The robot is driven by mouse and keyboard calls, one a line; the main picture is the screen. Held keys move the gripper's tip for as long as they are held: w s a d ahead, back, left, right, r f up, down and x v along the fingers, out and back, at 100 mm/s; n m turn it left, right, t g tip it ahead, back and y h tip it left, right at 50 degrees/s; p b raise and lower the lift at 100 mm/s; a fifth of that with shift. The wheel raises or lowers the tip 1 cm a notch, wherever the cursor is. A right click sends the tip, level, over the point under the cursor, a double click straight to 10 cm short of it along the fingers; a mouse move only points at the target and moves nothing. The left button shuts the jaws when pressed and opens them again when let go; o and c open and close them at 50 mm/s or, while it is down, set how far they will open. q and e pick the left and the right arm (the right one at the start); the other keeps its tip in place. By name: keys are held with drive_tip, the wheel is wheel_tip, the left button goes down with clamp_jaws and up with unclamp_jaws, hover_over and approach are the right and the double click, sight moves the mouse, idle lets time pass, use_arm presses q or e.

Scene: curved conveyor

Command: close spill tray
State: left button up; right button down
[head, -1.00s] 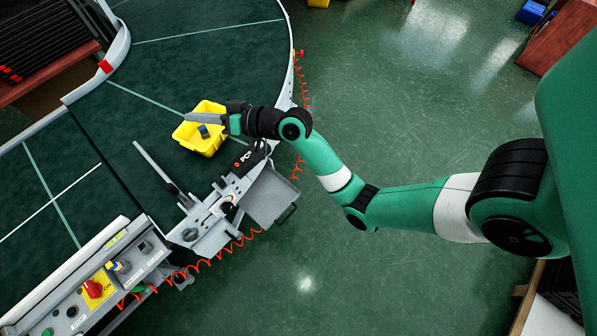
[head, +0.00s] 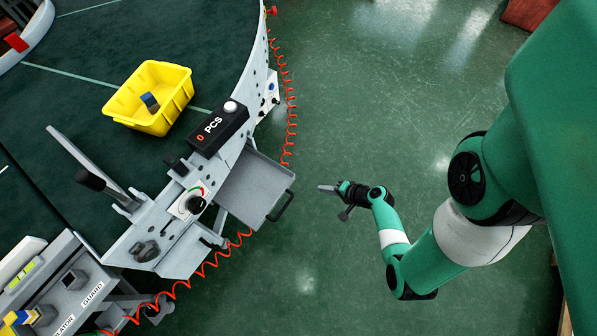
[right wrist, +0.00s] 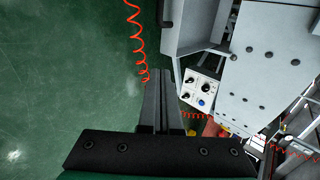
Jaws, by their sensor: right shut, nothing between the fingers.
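The grey spill tray (head: 254,187) sticks out from the side of the conveyor in the head view, pulled open, with a dark handle (head: 281,206) on its outer edge. My right gripper (head: 326,188) is shut and empty, to the right of the handle and apart from it in the picture. In the right wrist view, the shut fingers (right wrist: 160,90) point toward the conveyor's side. A grey tray-like part shows at the top of that view; I cannot tell for sure that it is the spill tray. My left gripper is not in view.
A yellow bin (head: 150,97) holding a small blue-grey item stands on the green conveyor belt. A black counter box (head: 217,127) sits above the tray. A red coiled cable (head: 290,110) runs along the conveyor's side.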

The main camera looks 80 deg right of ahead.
drive_tip(key=b, duration=0.5)
approach(293, 180)
wheel_tip(293, 180, down, 3)
drive_tip(key=w, duration=0.1)
drive_tip(key=w+d, duration=0.1)
drive_tip(key=w, duration=0.1)
drive_tip(key=shift+w+d+f, duration=0.1)
drive_tip(key=shift+w, duration=0.1)
drive_tip(key=shift+w+d, duration=0.15)
drive_tip(key=shift+w, duration=0.2)
